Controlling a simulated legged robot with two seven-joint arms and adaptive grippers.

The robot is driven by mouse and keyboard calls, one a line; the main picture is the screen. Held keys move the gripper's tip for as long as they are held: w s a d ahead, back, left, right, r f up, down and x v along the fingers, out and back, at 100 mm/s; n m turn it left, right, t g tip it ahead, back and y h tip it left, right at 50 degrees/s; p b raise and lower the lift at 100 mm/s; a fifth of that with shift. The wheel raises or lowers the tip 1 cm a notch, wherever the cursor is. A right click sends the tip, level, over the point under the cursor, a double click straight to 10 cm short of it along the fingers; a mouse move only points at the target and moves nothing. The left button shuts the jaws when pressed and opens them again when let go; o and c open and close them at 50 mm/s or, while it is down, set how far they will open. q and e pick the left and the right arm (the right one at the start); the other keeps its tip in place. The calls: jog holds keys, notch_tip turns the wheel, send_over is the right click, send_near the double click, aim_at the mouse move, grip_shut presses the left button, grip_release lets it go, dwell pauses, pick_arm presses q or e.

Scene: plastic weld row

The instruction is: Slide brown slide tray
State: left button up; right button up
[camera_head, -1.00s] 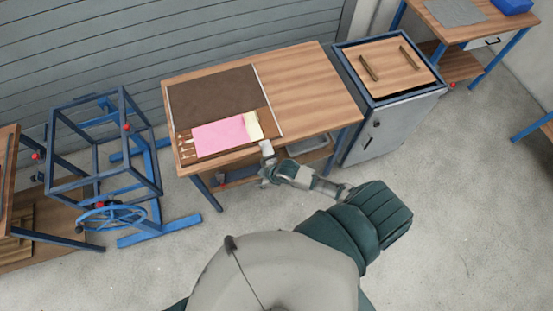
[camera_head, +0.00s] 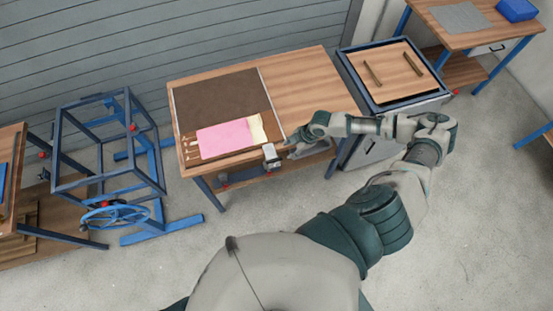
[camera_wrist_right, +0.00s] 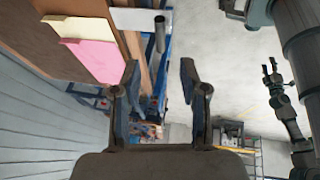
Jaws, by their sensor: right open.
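A brown tray (camera_head: 188,152) lies along the front left of the wooden table. A pink sheet (camera_head: 225,138) and a cream sheet (camera_head: 257,129) lie on it. A white plate (camera_head: 270,152) stands at its front right end; the right wrist view shows this plate (camera_wrist_right: 135,19) with a grey rod (camera_wrist_right: 160,35). My right gripper (camera_head: 287,142) is beside the plate, its fingers partly hidden by the arm. In the right wrist view my right gripper (camera_wrist_right: 160,73) is open and empty, with the rod just beyond its fingertips. My left gripper (camera_wrist_right: 270,70) shows small there; its opening is unclear.
A dark brown mat (camera_head: 218,96) covers the table's back left; the table's right half (camera_head: 310,85) is bare. A cabinet with a wooden top (camera_head: 396,72) stands to the right. A blue frame (camera_head: 105,150) with a handwheel stands to the left.

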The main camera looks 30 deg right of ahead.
aim_at(279, 158)
jog(key=x, duration=0.8)
jog(key=p+x, duration=0.1)
jog(key=x, duration=0.3)
jog(key=shift+d+f, duration=0.15)
jog(key=shift+d, duration=0.2)
jog(key=shift+w+a+f, duration=0.1)
jog(key=shift+f, duration=0.15)
jog(key=shift+a+f, duration=0.1)
jog(key=shift+a, duration=0.2)
jog(key=shift+c, duration=0.2)
jog(key=shift+d, duration=0.1)
grip_shut()
